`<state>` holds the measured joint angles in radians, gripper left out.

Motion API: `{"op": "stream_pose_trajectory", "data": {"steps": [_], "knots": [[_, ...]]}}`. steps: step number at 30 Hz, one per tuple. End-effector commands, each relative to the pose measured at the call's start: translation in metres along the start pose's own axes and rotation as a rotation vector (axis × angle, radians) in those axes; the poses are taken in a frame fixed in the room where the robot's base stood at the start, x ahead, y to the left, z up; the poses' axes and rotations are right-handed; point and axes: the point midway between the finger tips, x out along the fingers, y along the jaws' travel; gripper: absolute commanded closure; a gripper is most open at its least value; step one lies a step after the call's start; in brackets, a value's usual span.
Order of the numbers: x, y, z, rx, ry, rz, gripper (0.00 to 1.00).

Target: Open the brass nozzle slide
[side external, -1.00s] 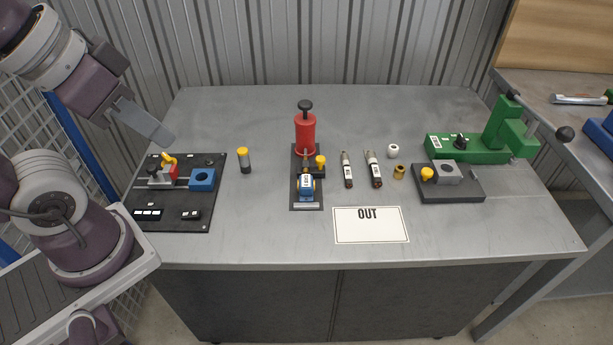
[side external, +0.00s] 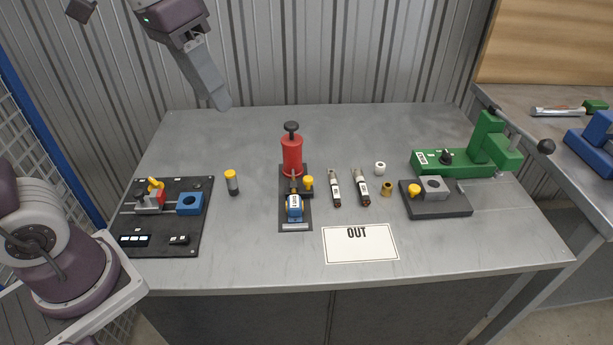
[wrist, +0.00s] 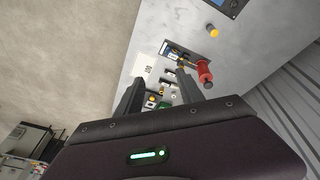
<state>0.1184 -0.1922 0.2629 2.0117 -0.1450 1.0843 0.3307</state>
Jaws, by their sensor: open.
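The middle fixture (side external: 284,212) is a dark plate on the bench. The slide's position is too small to tell. My gripper (side external: 219,103) is above the bench's back left, well clear of the fixture. In the wrist view my gripper (wrist: 158,88) has its two fingers apart and nothing between them close by; the red cylinder (wrist: 204,74) shows beyond the right finger.
A black board (side external: 165,240) lies at the left, with a yellow-capped cylinder (side external: 232,183) beside it. Two slim tubes (side external: 335,188), a white ring (side external: 380,168) and a brass ring (side external: 386,189) stand right of the fixture. A green press (side external: 455,162) and an OUT card (side external: 360,245) flank open bench.

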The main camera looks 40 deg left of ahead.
Motion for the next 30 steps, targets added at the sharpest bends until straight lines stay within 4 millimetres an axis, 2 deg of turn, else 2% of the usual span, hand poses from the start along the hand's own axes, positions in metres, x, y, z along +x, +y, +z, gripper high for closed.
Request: {"op": "stream_pose_trajectory", "data": {"steps": [1, 3, 5, 6, 8, 9, 12, 15, 18, 23, 30], "knots": [[0.014, -0.011, -0.03, 0.025, -0.054, 0.007, 0.55], [0.038, -0.026, -0.069, 0.079, -0.123, 0.006, 0.55], [0.064, -0.039, -0.099, 0.142, -0.181, -0.009, 0.55], [0.085, -0.045, -0.116, 0.193, -0.223, -0.023, 0.55], [0.119, -0.053, -0.138, 0.285, -0.29, -0.052, 0.55], [0.144, -0.056, -0.15, 0.357, -0.337, -0.072, 0.55], [0.205, -0.056, -0.167, 0.555, -0.459, -0.119, 0.55], [0.256, -0.048, -0.169, 0.739, -0.568, -0.146, 0.55], [0.288, -0.041, -0.164, 0.86, -0.641, -0.155, 0.55], [0.309, -0.041, -0.157, 0.915, -0.675, -0.153, 0.55], [0.344, -0.06, -0.135, 0.911, -0.672, -0.155, 0.55]]}}
